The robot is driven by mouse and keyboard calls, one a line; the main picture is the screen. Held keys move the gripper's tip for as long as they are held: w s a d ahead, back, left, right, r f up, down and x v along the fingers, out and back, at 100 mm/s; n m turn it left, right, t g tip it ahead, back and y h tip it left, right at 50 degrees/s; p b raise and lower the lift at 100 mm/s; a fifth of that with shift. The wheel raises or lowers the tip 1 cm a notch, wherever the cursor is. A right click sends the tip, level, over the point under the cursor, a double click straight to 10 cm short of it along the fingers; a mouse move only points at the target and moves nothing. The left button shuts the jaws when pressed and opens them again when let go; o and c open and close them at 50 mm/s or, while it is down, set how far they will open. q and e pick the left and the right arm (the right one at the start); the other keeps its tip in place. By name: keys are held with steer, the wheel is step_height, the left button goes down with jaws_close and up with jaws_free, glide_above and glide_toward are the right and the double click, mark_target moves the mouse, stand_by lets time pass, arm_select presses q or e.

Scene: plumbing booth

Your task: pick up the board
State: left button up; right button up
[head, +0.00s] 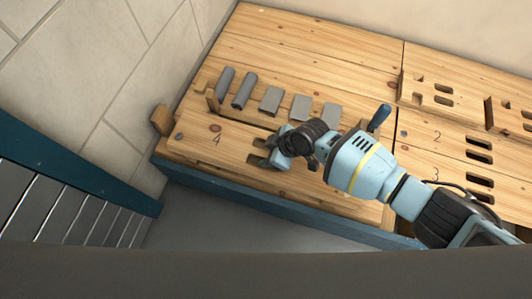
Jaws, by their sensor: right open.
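The task's board could be any of several numbered wooden boards; I cannot tell which. The board marked 4 (217,139) lies flat at the front left of the bench. My right gripper (268,158) is open over the front part of this board, at a dark slot. Its fingers are partly hidden by the wrist, and I cannot tell if they touch the wood. The board marked 2 (420,135) and the board marked 3 (425,168) lie to the right, with dark slots. My right arm hides part of board 3. My left gripper is out of view.
A wooden block (162,120) sits at the bench's left edge. The blue bench edge (250,203) runs along the front. A blue-framed slatted panel (70,205) is at the left, with grey floor between.

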steer(key=shift+f, duration=0.15)
jaws_close()
stand_by(0.4)
steer(key=shift+a, duration=0.1)
